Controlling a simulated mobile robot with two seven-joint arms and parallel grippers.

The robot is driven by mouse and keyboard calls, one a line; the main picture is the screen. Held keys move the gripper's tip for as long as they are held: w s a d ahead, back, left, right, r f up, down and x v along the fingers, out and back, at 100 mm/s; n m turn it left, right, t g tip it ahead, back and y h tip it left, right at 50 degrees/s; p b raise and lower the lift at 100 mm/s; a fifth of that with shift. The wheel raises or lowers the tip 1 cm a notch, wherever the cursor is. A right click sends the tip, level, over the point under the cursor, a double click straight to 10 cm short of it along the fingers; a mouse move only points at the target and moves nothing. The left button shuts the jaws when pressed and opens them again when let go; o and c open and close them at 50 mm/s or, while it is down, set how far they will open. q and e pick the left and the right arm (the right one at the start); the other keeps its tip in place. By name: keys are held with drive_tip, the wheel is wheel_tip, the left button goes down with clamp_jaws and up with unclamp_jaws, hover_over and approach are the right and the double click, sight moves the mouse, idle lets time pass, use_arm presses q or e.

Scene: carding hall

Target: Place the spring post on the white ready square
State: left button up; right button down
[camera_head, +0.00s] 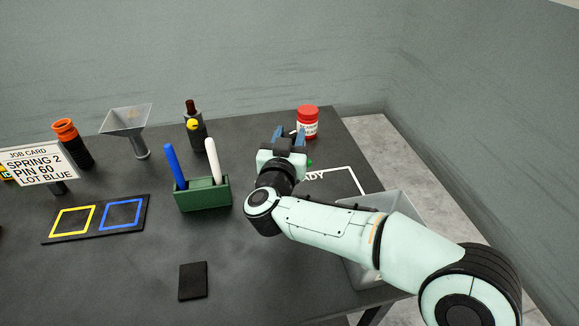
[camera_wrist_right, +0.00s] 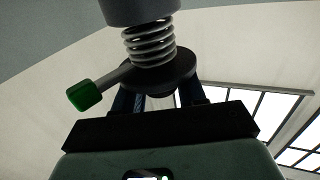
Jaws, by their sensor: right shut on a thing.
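My right gripper (camera_head: 289,134) reaches over the right part of the table, its fingers shut on the spring post. In the right wrist view the spring post (camera_wrist_right: 150,44) shows a grey top, a bare coil, a dark disc and a side lever with a green tip (camera_wrist_right: 84,95). The fingers (camera_wrist_right: 160,101) close just under the disc. In the head view my gripper hides most of the post; a bit of green (camera_head: 309,162) shows beside it. The white outlined ready square (camera_head: 345,168) lies partly behind my wrist, its lettering partly covered. My left gripper is not in view.
A red jar (camera_head: 307,124) stands just behind the gripper. A grey bin (camera_head: 400,205) is partly under my forearm. A green holder (camera_head: 204,196) with pens, a dark bottle (camera_head: 196,133) and a funnel (camera_head: 127,120) stand left. The front-middle table is clear except a dark pad (camera_head: 193,281).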

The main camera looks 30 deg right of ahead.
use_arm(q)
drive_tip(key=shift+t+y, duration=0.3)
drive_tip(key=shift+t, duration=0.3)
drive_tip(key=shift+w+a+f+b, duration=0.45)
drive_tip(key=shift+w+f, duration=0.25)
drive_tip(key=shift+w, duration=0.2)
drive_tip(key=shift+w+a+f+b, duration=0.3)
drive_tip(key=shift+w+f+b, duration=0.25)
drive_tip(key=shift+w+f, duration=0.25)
use_arm(e)
drive_tip(key=shift+f, duration=3.4)
drive_tip(key=c, duration=0.6)
unclamp_jaws()
drive_tip(key=shift+f, duration=0.15)
drive_tip(key=shift+c, duration=0.2)
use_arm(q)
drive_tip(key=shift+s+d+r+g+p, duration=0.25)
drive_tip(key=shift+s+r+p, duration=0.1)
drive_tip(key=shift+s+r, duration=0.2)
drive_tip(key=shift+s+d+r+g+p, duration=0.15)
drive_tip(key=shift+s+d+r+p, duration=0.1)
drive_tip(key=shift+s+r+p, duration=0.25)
use_arm(e)
drive_tip(key=v, duration=1.2)
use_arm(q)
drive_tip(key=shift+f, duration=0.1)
